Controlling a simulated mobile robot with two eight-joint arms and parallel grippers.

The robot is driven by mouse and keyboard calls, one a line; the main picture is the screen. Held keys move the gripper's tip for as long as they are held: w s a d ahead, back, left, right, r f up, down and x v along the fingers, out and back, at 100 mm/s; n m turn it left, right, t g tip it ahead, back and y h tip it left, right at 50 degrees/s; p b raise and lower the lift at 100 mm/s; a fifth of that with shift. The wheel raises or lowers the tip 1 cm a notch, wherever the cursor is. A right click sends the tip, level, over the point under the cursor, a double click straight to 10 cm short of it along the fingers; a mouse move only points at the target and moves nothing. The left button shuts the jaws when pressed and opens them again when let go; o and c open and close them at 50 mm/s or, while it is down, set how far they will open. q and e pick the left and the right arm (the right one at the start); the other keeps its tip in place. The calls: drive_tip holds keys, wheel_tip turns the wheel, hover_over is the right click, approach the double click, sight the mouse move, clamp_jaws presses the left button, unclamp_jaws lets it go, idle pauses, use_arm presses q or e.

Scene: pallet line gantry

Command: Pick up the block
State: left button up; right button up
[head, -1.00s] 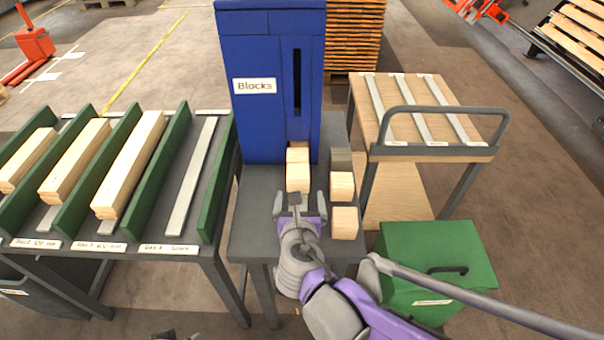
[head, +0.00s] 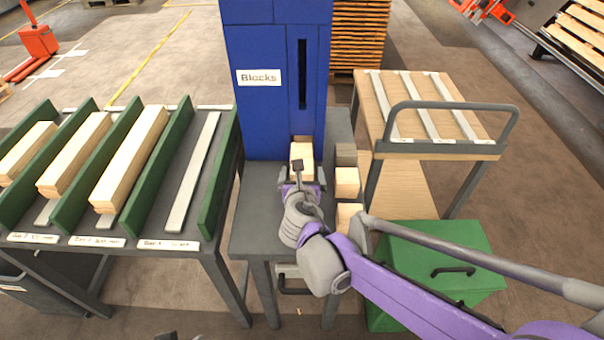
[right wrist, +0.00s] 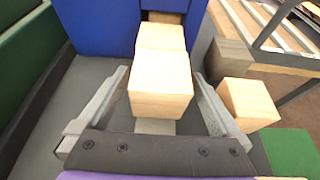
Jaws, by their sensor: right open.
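A pale wooden block (right wrist: 160,97) sits at the mouth of the blue dispenser marked "Blocks" (head: 272,110). A second block (right wrist: 160,37) stands directly behind it, towards the dispenser. My right gripper (right wrist: 160,78) is open, with one finger on each side of the nearer block; I see a gap at both sides. In the head view my right gripper (head: 303,184) is over the grey table, in front of the dispenser, and partly hides the blocks (head: 301,155).
More blocks (head: 347,182) stand in a row right of the gripper. A wooden-topped cart (head: 480,140) and a green box (head: 400,250) are at the right. A rack with green dividers (head: 215,195) holds planks at the left. The table's left front is clear.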

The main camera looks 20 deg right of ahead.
drive_tip(key=c, duration=1.4)
